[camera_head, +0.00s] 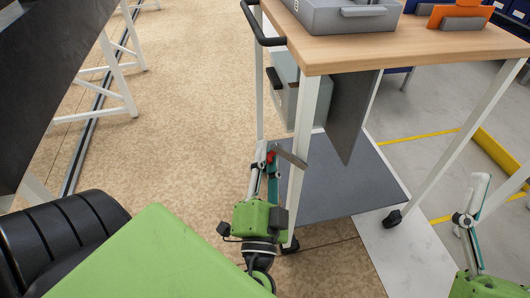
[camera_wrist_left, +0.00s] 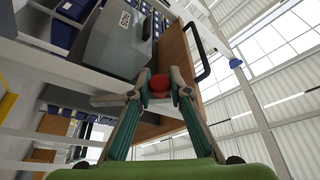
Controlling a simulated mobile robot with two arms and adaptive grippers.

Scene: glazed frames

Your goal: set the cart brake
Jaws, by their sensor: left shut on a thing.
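The cart (camera_head: 420,45) has a wooden top, white legs and a grey lower shelf (camera_head: 345,180). A short grey brake lever (camera_head: 290,156) with a red knob (camera_head: 270,157) sits by its near-left leg. My left gripper (camera_head: 267,152) is shut on the red knob, beside that leg and below the top. In the left wrist view the red knob (camera_wrist_left: 159,84) is between the fingertips (camera_wrist_left: 159,92), which hide its sides. My right gripper (camera_head: 467,218) is near the right edge, away from the lever; its jaw opening is unclear.
A black push handle (camera_head: 262,30) sticks out from the cart's left end. A grey case (camera_head: 345,14) and an orange item (camera_head: 460,14) stand on the top. A grey box (camera_head: 285,85) hangs below. Open floor (camera_head: 180,110) lies left of the cart.

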